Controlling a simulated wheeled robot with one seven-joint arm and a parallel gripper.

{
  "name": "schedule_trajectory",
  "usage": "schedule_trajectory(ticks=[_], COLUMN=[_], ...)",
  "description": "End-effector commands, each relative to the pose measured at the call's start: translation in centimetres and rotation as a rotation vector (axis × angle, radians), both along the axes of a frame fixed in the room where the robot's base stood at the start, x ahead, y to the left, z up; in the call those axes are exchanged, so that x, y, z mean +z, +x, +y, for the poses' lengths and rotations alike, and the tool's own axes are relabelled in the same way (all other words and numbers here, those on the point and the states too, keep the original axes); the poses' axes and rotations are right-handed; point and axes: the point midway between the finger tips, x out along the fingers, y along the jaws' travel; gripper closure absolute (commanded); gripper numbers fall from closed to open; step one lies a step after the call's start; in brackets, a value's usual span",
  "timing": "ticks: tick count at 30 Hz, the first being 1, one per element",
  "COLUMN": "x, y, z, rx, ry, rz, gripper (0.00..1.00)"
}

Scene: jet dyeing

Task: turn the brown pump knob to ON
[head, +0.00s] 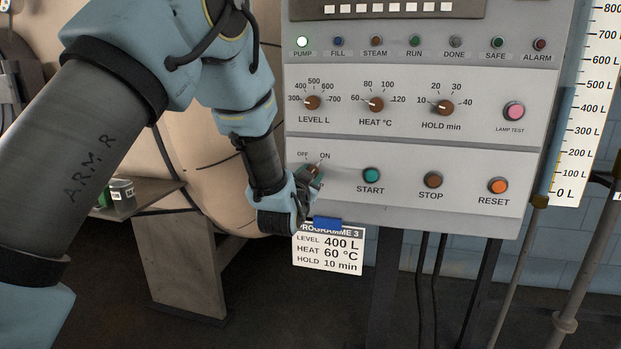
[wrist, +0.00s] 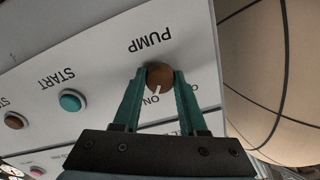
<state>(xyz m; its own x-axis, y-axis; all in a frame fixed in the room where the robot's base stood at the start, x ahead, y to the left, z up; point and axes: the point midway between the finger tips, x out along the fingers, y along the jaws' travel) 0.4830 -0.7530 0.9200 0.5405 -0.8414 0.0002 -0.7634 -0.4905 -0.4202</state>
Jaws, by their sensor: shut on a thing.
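The brown pump knob (wrist: 159,76) sits between the two green fingers of my gripper (wrist: 160,72) in the wrist view. The fingers are shut on it from both sides. Its white pointer line points at the ON mark; the OFF mark is partly hidden by a finger. In the head view only a bit of the knob (head: 314,169) shows, below the OFF and ON marks, with my gripper (head: 311,178) against it. The PUMP lamp (head: 302,42) at the top left of the panel glows bright.
The START button (head: 371,175), STOP button (head: 433,180) and RESET button (head: 498,186) lie to the right of the knob. Three brown dials, including the LEVEL dial (head: 312,102), are above. A PROGRAMME 3 card (head: 328,253) hangs below the panel.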

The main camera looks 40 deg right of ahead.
Motion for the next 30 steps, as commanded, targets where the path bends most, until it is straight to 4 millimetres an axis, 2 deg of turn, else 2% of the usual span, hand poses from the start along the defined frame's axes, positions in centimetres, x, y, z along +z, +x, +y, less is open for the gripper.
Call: schedule_trajectory(ticks=[11,12,20,30], x=[-0.09,-0.08,-0.04,-0.05], y=[0.01,0.02,0.0,-0.37], z=[0.04,0.05,0.01,0.54], rx=[0.001,0.001,0.0,0.0], ry=[0.004,0.004,0.002,0.001], rz=[-0.002,-0.002,-0.002,-0.002], gripper=[1.0,0.56,0.29,0.29])
